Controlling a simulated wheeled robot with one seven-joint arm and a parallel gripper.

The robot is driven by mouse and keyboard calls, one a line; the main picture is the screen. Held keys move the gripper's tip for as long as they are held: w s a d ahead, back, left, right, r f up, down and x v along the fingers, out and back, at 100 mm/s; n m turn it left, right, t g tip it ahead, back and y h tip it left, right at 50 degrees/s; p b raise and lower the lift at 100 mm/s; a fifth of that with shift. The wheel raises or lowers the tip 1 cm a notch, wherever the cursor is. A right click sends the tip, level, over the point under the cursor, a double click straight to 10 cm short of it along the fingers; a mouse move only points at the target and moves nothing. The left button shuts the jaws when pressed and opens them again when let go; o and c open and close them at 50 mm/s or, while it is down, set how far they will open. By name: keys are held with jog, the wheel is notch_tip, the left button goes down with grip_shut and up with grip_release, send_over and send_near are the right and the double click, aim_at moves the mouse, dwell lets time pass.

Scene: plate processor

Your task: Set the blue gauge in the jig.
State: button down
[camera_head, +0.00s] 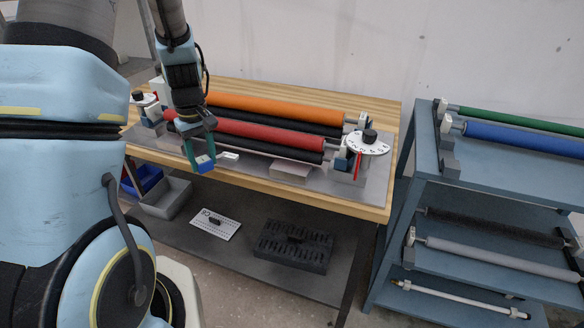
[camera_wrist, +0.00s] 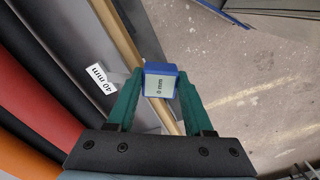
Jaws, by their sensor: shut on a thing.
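My gripper (camera_head: 200,163) is shut on a blue gauge (camera_head: 205,161), a small block with a pale label. In the wrist view the blue gauge (camera_wrist: 160,82) sits between the green fingertips, and its label seems to read "0 mm". The gripper holds it by the front edge of the wooden table, with the floor beyond in the wrist view. I cannot tell for sure which thing is the jig; a black block with rows of slots (camera_head: 268,251) lies on the shelf below the table.
The table bears a roller machine with an orange roller (camera_head: 285,107), a red roller (camera_head: 260,134) and a dial (camera_head: 368,147). A "40 mm" label (camera_wrist: 101,77) lies beside my gripper. Bins (camera_head: 168,197) and a white card (camera_head: 225,226) are below. A blue roller rack (camera_head: 470,190) stands right.

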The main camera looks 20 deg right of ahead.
jog(key=s+d+r+n, duration=0.2)
jog(key=d+r, duration=0.1)
jog(key=d, duration=0.3)
jog(key=s+d+r+n, duration=0.1)
jog(key=s+d+r, duration=0.1)
jog(key=d+r, duration=0.35)
jog(key=n, duration=0.3)
send_near(292, 167)
notch_tip(292, 167, down, 6)
jog(key=p, duration=0.2)
jog(key=shift+r+p, duration=0.2)
jog(key=shift+p, duration=0.15)
jog(key=shift+f, duration=0.25)
jog(key=c, duration=0.6)
grip_release()
